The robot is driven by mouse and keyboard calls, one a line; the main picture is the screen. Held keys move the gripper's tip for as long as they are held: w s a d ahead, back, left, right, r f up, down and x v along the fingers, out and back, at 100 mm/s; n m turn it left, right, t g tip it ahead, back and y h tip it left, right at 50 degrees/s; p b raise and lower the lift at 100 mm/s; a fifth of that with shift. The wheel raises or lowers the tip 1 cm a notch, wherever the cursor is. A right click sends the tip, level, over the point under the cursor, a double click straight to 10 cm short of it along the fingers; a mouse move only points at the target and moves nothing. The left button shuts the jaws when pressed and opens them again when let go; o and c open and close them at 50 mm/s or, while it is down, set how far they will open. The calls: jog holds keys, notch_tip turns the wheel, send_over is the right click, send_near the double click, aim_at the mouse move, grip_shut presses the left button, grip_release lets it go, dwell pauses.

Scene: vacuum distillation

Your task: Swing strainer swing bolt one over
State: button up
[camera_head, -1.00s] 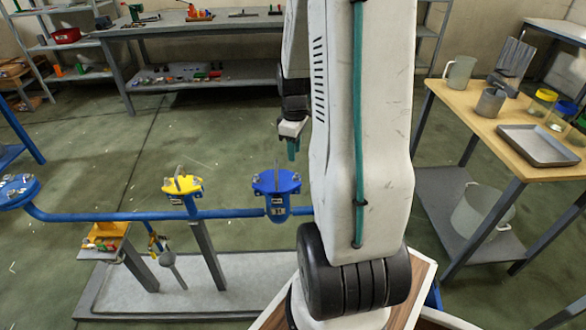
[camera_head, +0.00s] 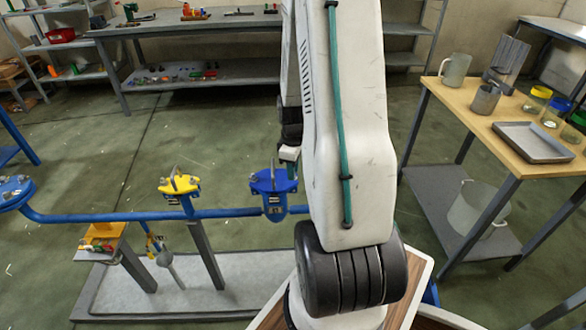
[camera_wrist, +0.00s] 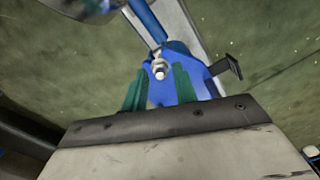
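The blue strainer (camera_head: 276,207) is set in the blue pipe, with small metal bolts around its lid (camera_head: 270,184). In the wrist view the blue strainer lid (camera_wrist: 185,92) lies below my gripper (camera_wrist: 158,85). A metal swing bolt with a round nut (camera_wrist: 160,69) shows in the gap between the green fingertips. The fingers are apart and hold nothing; whether they are level with the bolt I cannot tell. A dark handle-like piece (camera_wrist: 228,68) sticks out at the lid's right. In the head view my gripper (camera_head: 290,168) is at the lid's right edge, partly hidden by my arm.
The blue pipe (camera_head: 110,216) runs left past a yellow-topped fitting (camera_head: 179,186) to a blue flange (camera_head: 14,190). A wooden-topped table (camera_head: 455,104) with vessels and a tray (camera_head: 532,142) stands at the right. A grey bench (camera_head: 200,24) stands at the back.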

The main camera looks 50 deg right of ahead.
grip_shut()
jog(key=shift+s+d, duration=0.1)
jog(key=shift+s+d+f+t+y, duration=0.2)
jog(key=shift+s+d+t+y, duration=0.35)
jog(key=shift+t+y, duration=0.25)
jog(key=shift+s+d+f+t+y, duration=0.15)
jog(key=shift+s+d+t+y, duration=0.25)
jog(key=shift+s+t+y, duration=0.4)
jog(key=shift+w, duration=0.2)
jog(key=shift+o, duration=0.9)
grip_release()
jog(key=shift+r, duration=0.1)
